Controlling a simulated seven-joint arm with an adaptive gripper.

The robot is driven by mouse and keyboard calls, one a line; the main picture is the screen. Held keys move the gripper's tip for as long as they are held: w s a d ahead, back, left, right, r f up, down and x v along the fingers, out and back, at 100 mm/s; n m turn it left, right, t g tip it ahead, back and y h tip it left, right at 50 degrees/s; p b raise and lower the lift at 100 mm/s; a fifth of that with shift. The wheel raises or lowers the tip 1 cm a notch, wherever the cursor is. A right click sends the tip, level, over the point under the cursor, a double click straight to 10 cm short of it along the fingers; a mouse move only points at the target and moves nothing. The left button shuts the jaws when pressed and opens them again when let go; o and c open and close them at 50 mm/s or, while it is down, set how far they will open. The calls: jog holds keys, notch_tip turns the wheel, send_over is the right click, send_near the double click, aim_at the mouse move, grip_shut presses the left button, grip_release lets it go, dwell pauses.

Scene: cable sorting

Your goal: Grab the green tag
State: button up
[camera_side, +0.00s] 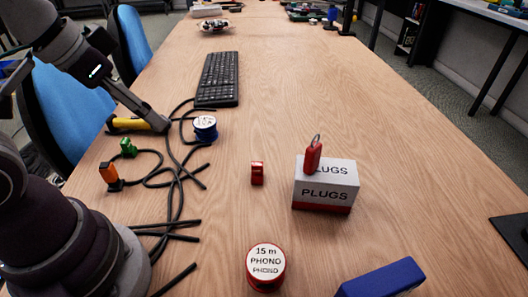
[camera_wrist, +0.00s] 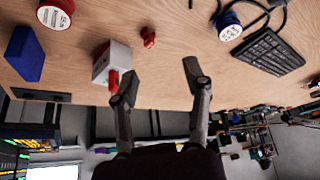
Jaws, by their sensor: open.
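The green tag (camera_side: 128,147) is a small green block at a cable end on the left of the table in the side view. I do not see it in the wrist view. My gripper (camera_side: 157,121) reaches in from the upper left, with a finger near a yellow piece (camera_side: 126,124), above and right of the green tag in the picture. I cannot tell its height over the table. In the wrist view my gripper (camera_wrist: 158,78) is open, with nothing between the fingers.
Black cables (camera_side: 178,172) lie tangled beside the tag. An orange connector (camera_side: 109,176) lies just below it. A blue reel (camera_side: 205,128), a keyboard (camera_side: 219,78), a red piece (camera_side: 257,173), a PLUGS box (camera_side: 325,185) and a red reel (camera_side: 266,266) stand farther right.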

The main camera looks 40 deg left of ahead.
jog(key=n+g+y, duration=0.2)
jog(key=n+y, duration=0.1)
jog(key=n, duration=0.5)
send_near(124, 141)
jog(key=x, duration=0.5)
jog(key=shift+w+d, duration=0.15)
jog(key=shift+d, duration=0.25)
jog(key=x, duration=0.2)
jog(key=a+x, duration=0.1)
jog(key=x, duration=0.2)
jog(key=shift+f, duration=0.15)
grip_shut()
